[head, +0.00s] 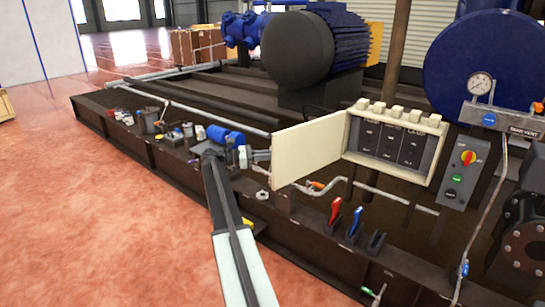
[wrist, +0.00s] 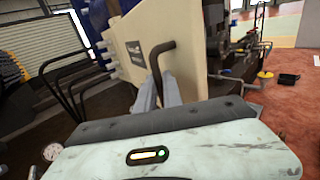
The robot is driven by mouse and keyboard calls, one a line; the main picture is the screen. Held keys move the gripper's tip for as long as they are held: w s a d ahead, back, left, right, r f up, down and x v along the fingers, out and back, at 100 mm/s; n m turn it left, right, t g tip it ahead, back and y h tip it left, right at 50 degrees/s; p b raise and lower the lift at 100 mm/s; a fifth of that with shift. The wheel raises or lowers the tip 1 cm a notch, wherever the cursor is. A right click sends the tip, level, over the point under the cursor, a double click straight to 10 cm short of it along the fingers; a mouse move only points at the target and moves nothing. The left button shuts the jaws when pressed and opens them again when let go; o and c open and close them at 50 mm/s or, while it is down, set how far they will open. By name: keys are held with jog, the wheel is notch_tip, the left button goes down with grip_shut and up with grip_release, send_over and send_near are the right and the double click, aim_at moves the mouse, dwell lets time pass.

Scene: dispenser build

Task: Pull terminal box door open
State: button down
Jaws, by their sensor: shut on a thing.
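The terminal box (head: 395,140) is a cream box with a dark panel of several switches, at the right in the head view. Its cream door (head: 310,152) stands swung out to the left, and the panel inside shows. In the wrist view the door (wrist: 188,40) fills the upper middle, with a black bent handle (wrist: 156,62) on its face. My gripper (head: 262,155) is at the door's free left edge. In the wrist view my gripper (wrist: 158,92) has its two grey fingers shut on the handle. The handle's lower end is hidden between the fingers.
A blue cylinder (head: 225,136) and several small parts lie on the dark skid frame left of my gripper. Red and blue levers (head: 335,211) stand below the box. A grey switch box (head: 460,172) is at its right. Open red floor (head: 110,220) lies at the left.

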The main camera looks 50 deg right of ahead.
jog(key=shift+s+d, duration=0.15)
jog(key=shift+s, duration=0.05)
jog(key=c, duration=1.5)
grip_release()
jog(key=shift+d+f, duration=0.1)
jog(key=shift+f, duration=0.05)
jog(key=v, duration=0.8)
